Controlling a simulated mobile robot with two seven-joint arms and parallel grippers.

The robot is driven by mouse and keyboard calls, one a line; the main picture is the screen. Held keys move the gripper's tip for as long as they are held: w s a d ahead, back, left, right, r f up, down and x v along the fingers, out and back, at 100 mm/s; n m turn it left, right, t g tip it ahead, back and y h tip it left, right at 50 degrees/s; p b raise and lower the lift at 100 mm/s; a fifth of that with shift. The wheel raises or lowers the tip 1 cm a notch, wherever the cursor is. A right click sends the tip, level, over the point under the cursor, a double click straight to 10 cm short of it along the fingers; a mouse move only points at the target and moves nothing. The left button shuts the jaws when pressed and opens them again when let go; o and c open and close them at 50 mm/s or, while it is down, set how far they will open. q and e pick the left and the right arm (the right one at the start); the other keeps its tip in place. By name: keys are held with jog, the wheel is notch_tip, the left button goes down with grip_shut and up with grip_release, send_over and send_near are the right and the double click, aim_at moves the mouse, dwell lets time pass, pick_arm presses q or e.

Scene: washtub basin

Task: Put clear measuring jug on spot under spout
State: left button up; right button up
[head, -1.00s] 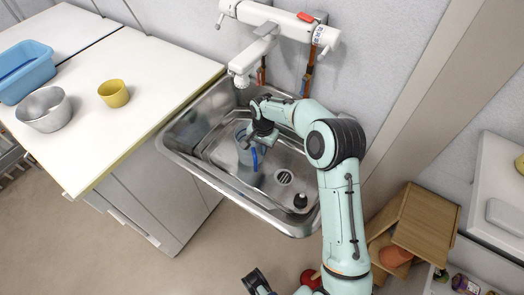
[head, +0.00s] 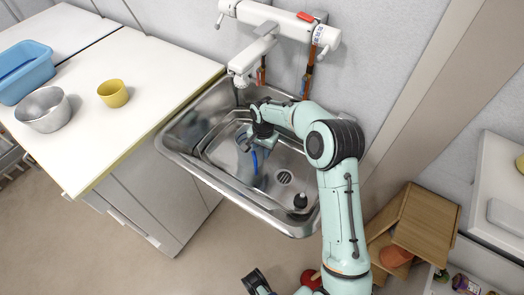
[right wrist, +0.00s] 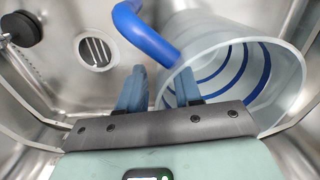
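The clear measuring jug (head: 249,167), with a blue handle and blue lines, is in the steel basin, partly hidden by my right gripper. In the right wrist view the jug (right wrist: 284,78) shows its wide open mouth, tilted toward the camera. My right gripper (right wrist: 158,88) has its two fingers apart at the rim, one seemingly inside the mouth and one outside, near the handle; I cannot see firm contact. The spout (head: 240,80) hangs over the back left of the basin. A dark part at the bottom of the head view may be my left gripper (head: 258,283); its fingers are unclear.
The basin's steel rim (head: 215,178) surrounds the jug. A drain (head: 284,177) and a black plug (head: 300,200) are to the right. A white counter (head: 135,130) on the left holds a yellow cup (head: 113,94), a metal bowl (head: 42,111) and a blue tub (head: 25,72).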

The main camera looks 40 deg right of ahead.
notch_tip(320, 180, up, 7)
jog(key=shift+s+r+p, duration=0.1)
jog(key=shift+p, duration=0.3)
dwell(0.4)
